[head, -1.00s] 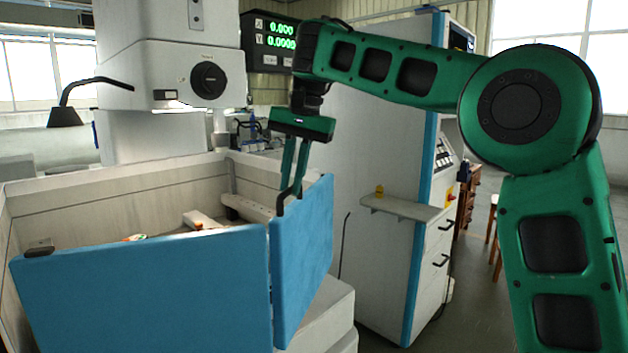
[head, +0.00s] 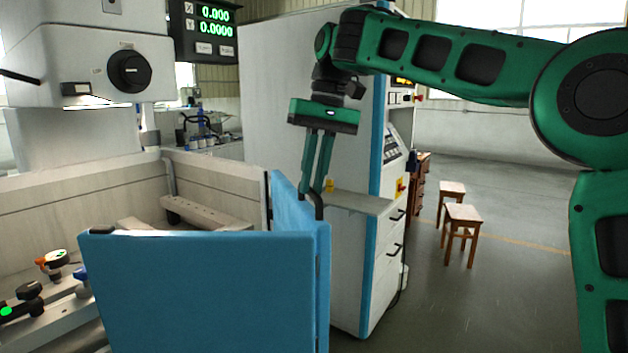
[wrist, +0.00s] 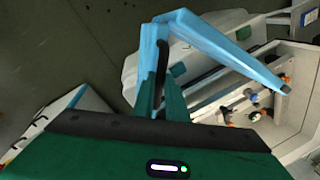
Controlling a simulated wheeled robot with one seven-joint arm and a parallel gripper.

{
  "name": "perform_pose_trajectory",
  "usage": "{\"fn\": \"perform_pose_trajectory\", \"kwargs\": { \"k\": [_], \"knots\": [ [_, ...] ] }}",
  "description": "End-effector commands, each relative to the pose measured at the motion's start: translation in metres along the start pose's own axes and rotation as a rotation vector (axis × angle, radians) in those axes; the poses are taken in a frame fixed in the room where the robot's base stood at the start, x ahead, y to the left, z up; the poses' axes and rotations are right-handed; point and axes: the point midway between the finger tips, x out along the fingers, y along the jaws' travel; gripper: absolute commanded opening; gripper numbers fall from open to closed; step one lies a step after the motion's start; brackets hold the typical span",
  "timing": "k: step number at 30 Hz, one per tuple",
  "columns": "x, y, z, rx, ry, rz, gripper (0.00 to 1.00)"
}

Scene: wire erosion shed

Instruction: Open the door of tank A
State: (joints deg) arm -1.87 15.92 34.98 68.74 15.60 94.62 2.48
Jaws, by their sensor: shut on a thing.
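The tank (head: 110,190) has pale inner walls and an L-shaped blue door (head: 200,290) with a broad front panel and a narrower side panel (head: 300,215). The door stands partly swung out. Past its left end the tank's inside shows. My gripper (head: 314,188) points down and is shut on the black door handle (head: 319,206) near the top of the side panel. The wrist view shows the handle (wrist: 162,58) between my green fingers (wrist: 160,95), with the bent blue door (wrist: 205,40) beyond. No letter on the tank is readable.
Clamps and fixtures (head: 50,290) lie inside the tank at left. A white cabinet (head: 285,110) with blue edging and a small shelf (head: 350,202) stands close behind my gripper. Two wooden stools (head: 462,222) stand at right. The floor (head: 500,310) at front right is clear.

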Motion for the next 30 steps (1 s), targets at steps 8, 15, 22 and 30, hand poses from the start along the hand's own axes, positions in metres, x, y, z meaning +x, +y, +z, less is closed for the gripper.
{"fn": "perform_pose_trajectory", "kwargs": {
  "k": [8, 15, 22, 30],
  "knots": [
    [-0.0021, 0.0010, -0.0047, -0.017, 0.014, -0.002, 0.00],
    [-0.0025, 0.0014, -0.0048, -0.015, 0.015, -0.002, 0.15],
    [-0.0019, 0.0008, -0.0030, -0.015, 0.009, -0.001, 0.31],
    [-0.0089, 0.0035, -0.0025, -0.011, 0.009, -0.002, 0.31]
  ]
}}
